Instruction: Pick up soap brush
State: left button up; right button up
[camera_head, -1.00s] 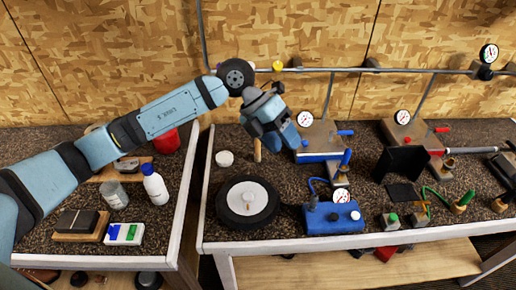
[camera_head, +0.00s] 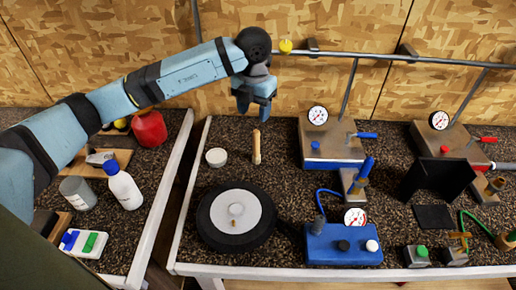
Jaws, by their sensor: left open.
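A small upright wooden-handled piece (camera_head: 256,147), which looks like the soap brush, stands on the dark speckled bench top near the back. Its lower end is too small to make out. My left gripper (camera_head: 254,108) is just above and behind its top in the picture, pointing down with its fingers apart. Nothing shows between the fingers. I cannot tell whether the fingers touch the handle. My right gripper is not in view.
A round white-lidded tin (camera_head: 216,157) stands just left of the handle. A black wheel with a white disc (camera_head: 236,216) lies in front. A gauge press (camera_head: 330,140) and a blue box (camera_head: 342,245) stand to the right. A gap separates the left bench (camera_head: 150,215).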

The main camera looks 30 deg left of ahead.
aim_at(256, 131)
pick_arm(q)
notch_tip(256, 131, down, 4)
jog(key=shift+s+f, duration=0.1)
jog(key=shift+w+d+f+p, duration=0.1)
jog(key=shift+f+p, duration=0.1)
jog(key=shift+f, duration=0.75)
jog(key=shift+w+f+p, duration=0.15)
jog(key=shift+f+p, duration=0.1)
jog(key=shift+f, duration=0.75)
jog(key=shift+w+d+f+p, duration=0.1)
jog(key=shift+f+p, duration=0.1)
jog(key=shift+f, duration=0.75)
grip_shut()
